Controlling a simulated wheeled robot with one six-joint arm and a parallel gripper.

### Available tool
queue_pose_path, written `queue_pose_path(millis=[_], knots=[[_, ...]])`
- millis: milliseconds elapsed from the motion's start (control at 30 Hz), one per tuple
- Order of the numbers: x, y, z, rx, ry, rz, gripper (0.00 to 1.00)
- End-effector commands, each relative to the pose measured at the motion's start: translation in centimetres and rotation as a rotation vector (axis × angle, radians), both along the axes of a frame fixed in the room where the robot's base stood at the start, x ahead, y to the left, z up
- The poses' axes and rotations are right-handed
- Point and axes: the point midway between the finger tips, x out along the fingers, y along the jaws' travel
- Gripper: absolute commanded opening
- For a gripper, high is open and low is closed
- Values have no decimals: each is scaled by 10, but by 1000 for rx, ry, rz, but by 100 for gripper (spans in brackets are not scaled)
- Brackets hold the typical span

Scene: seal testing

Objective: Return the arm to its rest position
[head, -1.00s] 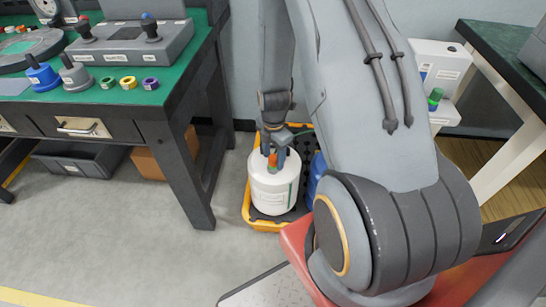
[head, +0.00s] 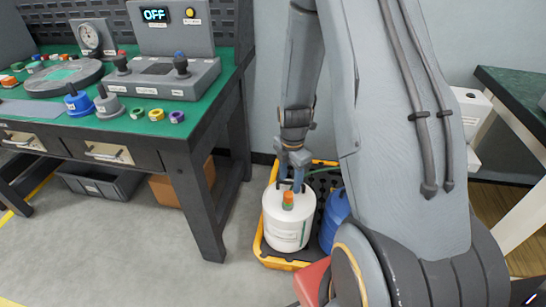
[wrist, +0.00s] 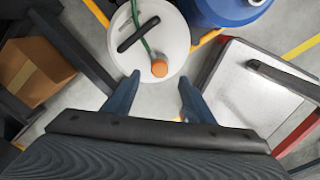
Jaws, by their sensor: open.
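My gripper (head: 291,188) is open and points down at the white jug (head: 285,228) in the head view. The jug has an orange cap, a black handle and a green hose. It stands upright in a yellow-rimmed tray (head: 283,264) on the floor. In the wrist view my gripper (wrist: 158,88) shows two blue fingers spread apart with nothing between them. The white jug (wrist: 172,32) lies beyond the fingertips, its cap just ahead of the gap. I cannot tell the exact height of the fingers above the jug.
A blue container (head: 334,218) stands right of the jug, partly hidden by my arm. A green-topped workbench (head: 232,75) with a dark leg is close on the left. A cardboard box (head: 170,190) sits under it. Another table (head: 510,85) is at the right.

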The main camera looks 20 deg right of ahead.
Motion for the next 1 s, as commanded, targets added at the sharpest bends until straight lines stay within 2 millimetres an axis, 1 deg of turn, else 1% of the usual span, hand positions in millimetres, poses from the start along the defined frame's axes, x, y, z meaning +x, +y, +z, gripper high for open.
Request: queue_pose_path(millis=[167, 267, 367, 400, 467, 500, 567, 600, 767, 800, 900, 1000], knots=[[0, 1, 2, 0, -1, -8, 49], [-3, 6, 18, 0, -3, -61, 49], [-11, 16, 50, 1, -5, -188, 49], [-16, 21, 66, 1, -6, -256, 49], [-24, 30, 92, 2, -5, -368, 49], [-30, 36, 108, 3, -6, -445, 49], [-40, 45, 132, 4, -6, -561, 49], [-48, 51, 147, 4, -6, -639, 49], [-79, 73, 205, 7, -4, -947, 49], [-88, 78, 219, 7, -3, -1025, 49], [-111, 90, 252, 9, -2, -1217, 49], [-134, 101, 280, 10, 1, -1401, 49]])
